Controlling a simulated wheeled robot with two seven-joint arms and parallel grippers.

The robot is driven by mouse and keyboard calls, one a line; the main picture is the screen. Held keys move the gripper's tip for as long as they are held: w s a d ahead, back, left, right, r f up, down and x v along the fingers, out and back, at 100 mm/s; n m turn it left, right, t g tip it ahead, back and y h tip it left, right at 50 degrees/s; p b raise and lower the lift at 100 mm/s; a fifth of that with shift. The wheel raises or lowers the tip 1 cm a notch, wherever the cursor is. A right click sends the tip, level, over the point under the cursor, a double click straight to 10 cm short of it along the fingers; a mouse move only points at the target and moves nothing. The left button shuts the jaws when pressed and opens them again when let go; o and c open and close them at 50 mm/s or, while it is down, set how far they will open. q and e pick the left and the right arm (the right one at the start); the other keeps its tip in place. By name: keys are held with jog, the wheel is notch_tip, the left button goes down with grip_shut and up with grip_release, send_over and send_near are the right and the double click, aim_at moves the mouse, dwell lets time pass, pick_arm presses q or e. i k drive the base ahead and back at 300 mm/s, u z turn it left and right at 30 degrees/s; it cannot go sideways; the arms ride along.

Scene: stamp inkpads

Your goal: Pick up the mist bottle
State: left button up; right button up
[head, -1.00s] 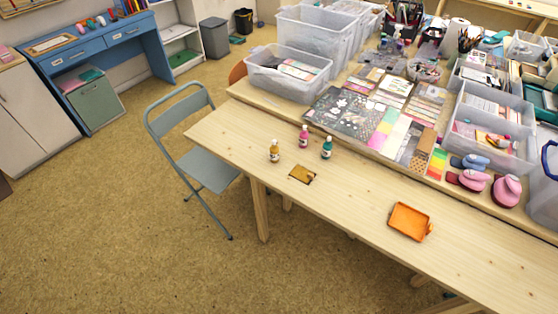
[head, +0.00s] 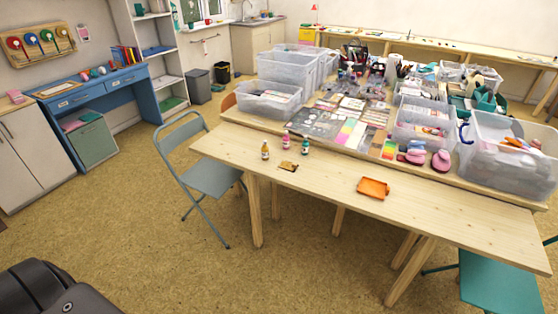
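Three small bottles with white caps stand upright on the wooden table near its left end: an amber bottle (head: 265,151), a pink bottle (head: 286,139) and a teal bottle (head: 305,146). I cannot tell which of them is the mist bottle. A small brown flat pad (head: 288,166) lies in front of them. An orange tray (head: 373,188) lies farther right on the table. Neither of my grippers shows; only a dark part of my own body is at the bottom left.
A grey folding chair (head: 209,177) stands at the table's left end, and a teal chair (head: 500,283) at the lower right. Clear plastic bins (head: 268,101) and paper sheets (head: 352,133) crowd the surface behind. Open floor (head: 150,240) lies in front and left.

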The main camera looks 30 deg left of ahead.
aim_at(264, 149)
jog(key=z, duration=0.5)
jog(key=i, duration=1.1)
jog(key=u, duration=0.3)
